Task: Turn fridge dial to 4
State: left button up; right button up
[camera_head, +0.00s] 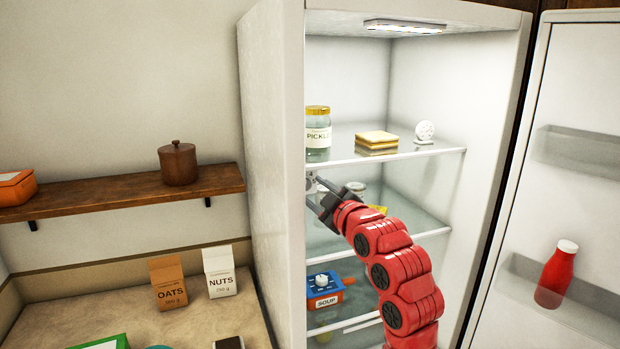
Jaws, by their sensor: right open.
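The fridge (340,75) stands open with its door swung out to the right. A white round dial (425,132) with small marks on its face shows at the right, just above the top glass shelf. Its setting is too small to read. My right arm reaches in from below, and my right gripper (316,199) is open, below the top shelf near the fridge's left inner side. It is well left of and lower than the dial, apart from it. My left gripper is not in view.
A pickle jar (318,135) and a sandwich (377,140) stand on the top shelf, left of the dial. A soup container (325,290) sits lower down. The door holds a red bottle (556,275). A wooden shelf (110,196) is outside at left.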

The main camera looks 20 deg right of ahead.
jog(key=shift+w+a+p, duration=0.15)
jog(key=shift+w+p, duration=0.05)
jog(key=shift+w, duration=0.55)
jog(key=shift+w+a+p, duration=0.15)
jog(key=shift+w+p, duration=0.05)
jog(key=shift+w, duration=0.5)
jog(key=shift+f, duration=0.1)
grip_shut()
